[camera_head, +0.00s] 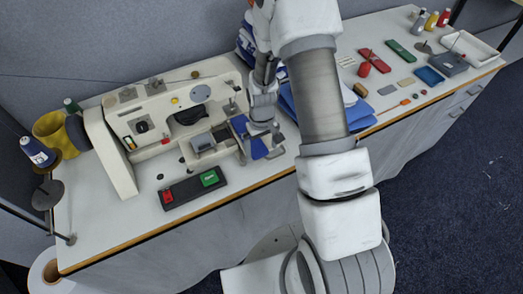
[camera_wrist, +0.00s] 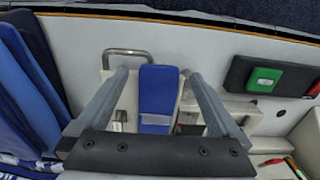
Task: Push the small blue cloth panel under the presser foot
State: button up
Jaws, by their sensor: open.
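The small blue cloth panel (camera_head: 258,149) lies flat at the right end of the white sewing machine (camera_head: 165,105). In the wrist view the panel (camera_wrist: 158,82) is a narrow blue strip with a grey band across it. My gripper (camera_head: 265,130) is over the panel, pointing down. In the wrist view its two fingers (camera_wrist: 160,76) are open, one on each side of the panel, with gaps showing beside it. Whether the fingertips touch the table or panel I cannot tell. The presser foot cannot be made out clearly; my arm and the machine head crowd that spot.
A control box with red and green buttons (camera_head: 193,188) lies in front of the machine. Folded blue cloths (camera_head: 358,113) lie to the right of my gripper, partly behind my arm. A bent metal bar (camera_wrist: 126,56) stands near the panel. Small tools lie farther right.

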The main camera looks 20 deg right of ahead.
jog(key=shift+f, duration=1.25)
